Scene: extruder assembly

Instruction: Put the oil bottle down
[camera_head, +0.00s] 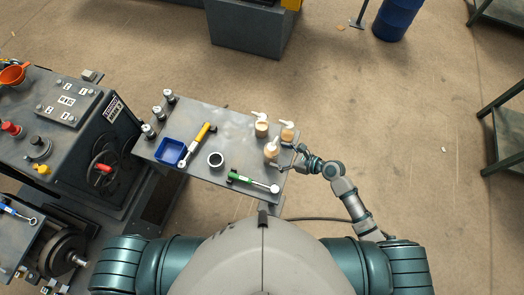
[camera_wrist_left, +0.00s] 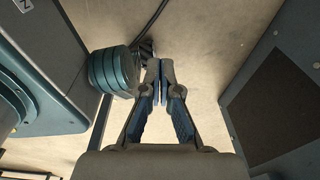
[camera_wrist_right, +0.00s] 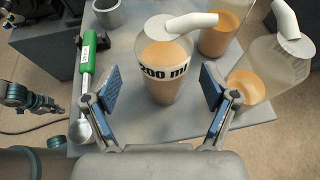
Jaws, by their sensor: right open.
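Three clear bottles with white spouts and amber oil stand upright at the right end of the table. The nearest oil bottle (camera_head: 271,151), marked 200 ml, stands on the tabletop in the right wrist view (camera_wrist_right: 166,75). My right gripper (camera_wrist_right: 158,88) is open, with its blue-padded fingers apart on either side of this bottle. No finger clearly touches it. In the head view my right gripper (camera_head: 290,161) is just right of it. The other bottles (camera_head: 261,127) and (camera_head: 287,131) stand behind it. My left gripper (camera_wrist_left: 160,80) is shut and empty, away from the table.
The grey table (camera_head: 222,130) also holds a green-handled tool (camera_head: 245,181), a dark-filled cup (camera_head: 215,160), a blue tray (camera_head: 170,152) and a yellow-handled tool (camera_head: 200,138). Machinery (camera_head: 70,125) stands at the left. The floor right of the table is open.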

